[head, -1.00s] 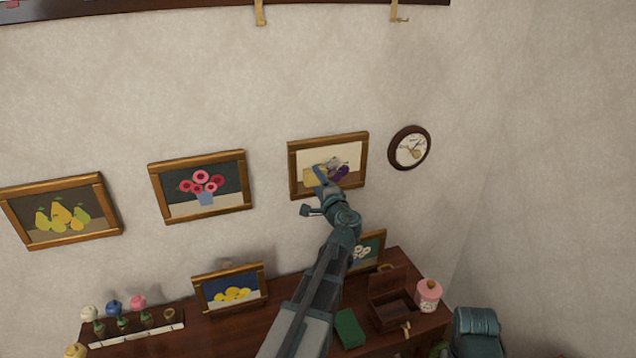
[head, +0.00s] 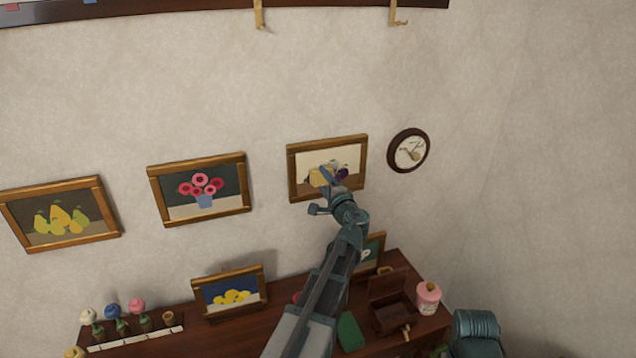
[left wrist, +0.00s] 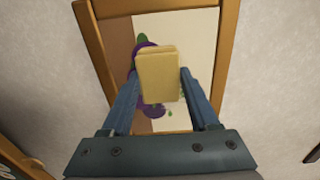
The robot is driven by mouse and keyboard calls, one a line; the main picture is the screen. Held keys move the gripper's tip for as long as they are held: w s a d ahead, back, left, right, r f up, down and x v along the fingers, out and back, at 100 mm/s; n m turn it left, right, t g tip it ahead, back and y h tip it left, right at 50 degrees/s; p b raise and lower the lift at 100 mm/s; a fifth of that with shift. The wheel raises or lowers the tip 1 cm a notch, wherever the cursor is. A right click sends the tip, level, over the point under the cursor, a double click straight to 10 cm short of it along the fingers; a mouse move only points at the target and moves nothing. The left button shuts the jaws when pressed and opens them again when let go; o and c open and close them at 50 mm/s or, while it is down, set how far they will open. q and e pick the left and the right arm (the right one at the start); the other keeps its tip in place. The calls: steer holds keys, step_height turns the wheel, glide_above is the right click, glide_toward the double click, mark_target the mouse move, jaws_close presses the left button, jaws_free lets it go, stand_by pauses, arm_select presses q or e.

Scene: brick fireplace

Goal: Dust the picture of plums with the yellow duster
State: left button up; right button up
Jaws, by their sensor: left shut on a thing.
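The picture of plums (head: 347,152) hangs on the wall in a gold-brown frame, left of the round clock. It also fills the middle of the left wrist view (left wrist: 185,30), with purple plums partly hidden. My left gripper (head: 323,190) is in front of the picture's lower part. In the left wrist view, my left gripper (left wrist: 158,90) is shut on the yellow duster (left wrist: 157,72), a pale yellow block. The yellow duster (head: 318,178) covers the lower middle of the picture in the head view. I cannot tell whether it touches the picture. My right gripper is not in view.
Pictures of flowers (head: 200,188) and pears (head: 62,213) hang to the left, a clock (head: 409,150) to the right.

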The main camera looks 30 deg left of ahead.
arm_select(q)
steer(key=shift+w+d, duration=0.5)
steer(key=shift+w, duration=0.05)
steer(key=shift+w+d, duration=0.65)
steer(key=shift+w, duration=0.15)
steer(key=shift+w+d, duration=0.6)
steer(key=shift+w, duration=0.2)
steer(key=shift+w+d, duration=1.3)
steer(key=shift+w, duration=0.2)
steer(key=shift+a, duration=0.15)
steer(key=shift+s+a, duration=0.6)
steer(key=shift+s, duration=0.2)
steer(key=shift+s+a, duration=0.6)
steer(key=shift+s, duration=0.2)
